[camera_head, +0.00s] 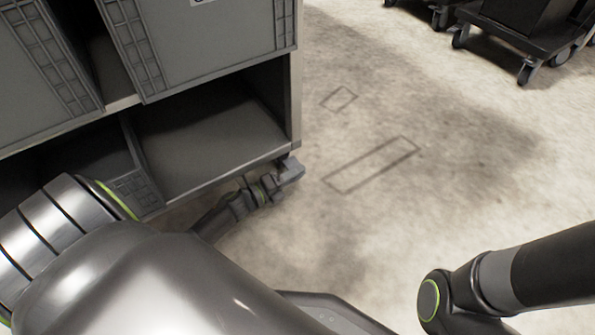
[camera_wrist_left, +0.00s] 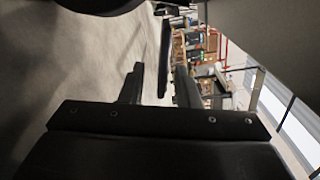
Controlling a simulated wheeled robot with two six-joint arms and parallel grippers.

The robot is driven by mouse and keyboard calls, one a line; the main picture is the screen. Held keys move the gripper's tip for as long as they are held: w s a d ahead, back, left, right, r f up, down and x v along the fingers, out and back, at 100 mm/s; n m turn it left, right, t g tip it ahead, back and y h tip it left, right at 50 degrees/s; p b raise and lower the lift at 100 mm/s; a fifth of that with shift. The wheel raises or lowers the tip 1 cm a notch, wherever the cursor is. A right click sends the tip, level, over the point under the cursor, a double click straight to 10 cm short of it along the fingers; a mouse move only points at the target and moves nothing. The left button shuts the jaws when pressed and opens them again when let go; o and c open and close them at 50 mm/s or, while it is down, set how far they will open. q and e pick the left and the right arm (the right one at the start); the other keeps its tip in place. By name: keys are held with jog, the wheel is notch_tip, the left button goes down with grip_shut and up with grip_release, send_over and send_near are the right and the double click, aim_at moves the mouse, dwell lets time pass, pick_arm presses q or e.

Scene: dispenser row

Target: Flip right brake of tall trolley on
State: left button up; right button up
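The tall trolley (camera_head: 294,95) stands at the left in the head view, its lower right corner above the floor. My left gripper (camera_head: 272,186) is low beside that corner, partly hidden by my own arm. Its two dark fingers stand apart in the left wrist view (camera_wrist_left: 157,82). A dark narrow bar (camera_wrist_left: 164,58) shows beyond and between them; I cannot tell whether it is the brake or whether a finger touches it. The right brake and its on or off state cannot be made out. My right gripper is out of view.
Grey crates (camera_head: 205,45) fill the trolley's upper shelf, and its lower shelf bay (camera_head: 205,125) looks empty. Dark wheeled trolleys (camera_head: 515,38) stand at the back right. The concrete floor (camera_head: 450,170) between is clear, with outlined rectangles marked on it.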

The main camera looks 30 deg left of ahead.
pick_arm(q)
jog(key=p+v, duration=0.5)
jog(key=v, duration=1)
jog(key=shift+s+a, duration=0.15)
jog(key=shift+s, duration=0.4)
jog(key=shift+s+a, duration=0.1)
jog(key=shift+s, duration=0.05)
